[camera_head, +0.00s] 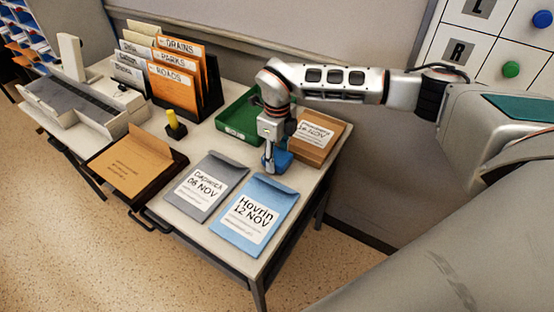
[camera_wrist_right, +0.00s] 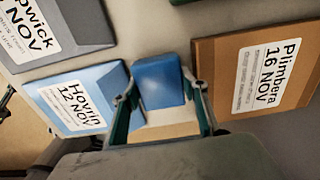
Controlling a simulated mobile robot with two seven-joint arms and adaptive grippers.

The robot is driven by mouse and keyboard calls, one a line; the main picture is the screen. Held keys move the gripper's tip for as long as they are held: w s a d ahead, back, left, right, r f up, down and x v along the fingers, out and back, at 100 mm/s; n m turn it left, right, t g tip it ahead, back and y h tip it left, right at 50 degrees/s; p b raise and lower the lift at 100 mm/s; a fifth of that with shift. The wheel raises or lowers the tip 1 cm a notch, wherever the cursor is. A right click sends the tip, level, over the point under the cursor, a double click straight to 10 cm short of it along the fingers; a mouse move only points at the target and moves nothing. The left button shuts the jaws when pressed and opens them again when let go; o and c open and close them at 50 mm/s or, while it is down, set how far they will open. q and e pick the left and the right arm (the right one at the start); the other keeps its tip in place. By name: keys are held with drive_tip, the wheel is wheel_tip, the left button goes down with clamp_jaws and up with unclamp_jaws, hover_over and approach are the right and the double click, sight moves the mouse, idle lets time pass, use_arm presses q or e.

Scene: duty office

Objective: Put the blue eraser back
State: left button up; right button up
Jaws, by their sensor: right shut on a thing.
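The blue eraser (camera_head: 284,160) is between the fingers of my right gripper (camera_head: 273,163), which is shut on it. In the right wrist view the eraser (camera_wrist_right: 160,83) shows as a blue block gripped at both sides by the fingers (camera_wrist_right: 168,104). It is low over the back right part of the desk (camera_head: 247,184); I cannot tell whether it touches the top. The gripper hides part of it in the head view. My left gripper is not in view.
A blue envelope (camera_head: 247,236) and a grey one (camera_head: 188,205) lie in front. A brown envelope (camera_head: 312,146) and green tray (camera_head: 232,122) are behind. A yellow-topped thing (camera_head: 173,120) stands left. A board with magnets (camera_head: 510,69) hangs at upper right.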

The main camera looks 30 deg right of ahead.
sight(277, 155)
drive_tip(key=shift+f, duration=0.6)
drive_tip(key=shift+f, duration=0.1)
drive_tip(key=o, duration=0.9)
drive_tip(key=shift+c, duration=0.2)
wheel_tip(277, 155, up, 12)
drive_tip(key=shift+p, duration=0.4)
